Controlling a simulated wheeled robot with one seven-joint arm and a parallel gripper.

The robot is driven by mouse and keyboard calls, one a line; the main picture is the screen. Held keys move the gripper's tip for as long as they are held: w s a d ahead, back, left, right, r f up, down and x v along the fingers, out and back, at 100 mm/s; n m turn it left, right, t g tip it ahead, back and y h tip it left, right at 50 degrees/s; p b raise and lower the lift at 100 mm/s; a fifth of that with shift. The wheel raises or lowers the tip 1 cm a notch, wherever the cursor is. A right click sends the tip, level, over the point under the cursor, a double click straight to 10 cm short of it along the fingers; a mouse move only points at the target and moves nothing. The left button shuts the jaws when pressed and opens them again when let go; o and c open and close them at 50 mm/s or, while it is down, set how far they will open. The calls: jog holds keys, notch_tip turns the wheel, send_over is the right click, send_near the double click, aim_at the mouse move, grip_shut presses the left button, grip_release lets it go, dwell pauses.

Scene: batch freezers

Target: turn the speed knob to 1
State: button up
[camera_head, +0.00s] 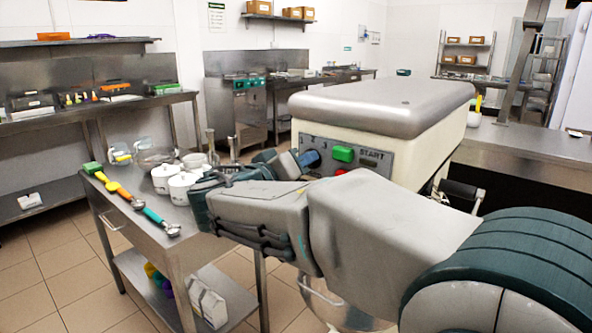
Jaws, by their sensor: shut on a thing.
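The cream batch freezer (455,125) has a grey lid and a grey control panel on its front. The fingers hide part of the knob. Right of the knob are a green button (343,154) by the word START and a red button (344,172), its lower part hidden by my arm.
A steel cart (150,231) at left holds white tubs (182,188) and colored scoops (127,197). A steel counter (530,149) stands at right. Wall benches with supplies line the back left. Tiled floor is clear at lower left.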

jog(key=n+p, duration=0.1)
jog(key=n, duration=0.4)
jog(key=n+g+p, duration=0.1)
jog(key=n+p, duration=0.1)
jog(key=n, duration=0.4)
jog(key=shift+w+a+r+h+p, duration=0.1)
jog(key=shift+a+h+p, duration=0.05)
jog(key=shift+h+p, duration=0.15)
dwell(0.4)
jog(key=o, duration=1)
jog(key=v, duration=1.3)
jog(key=shift+s+a, duration=0.25)
jog(key=shift+a, duration=0.05)
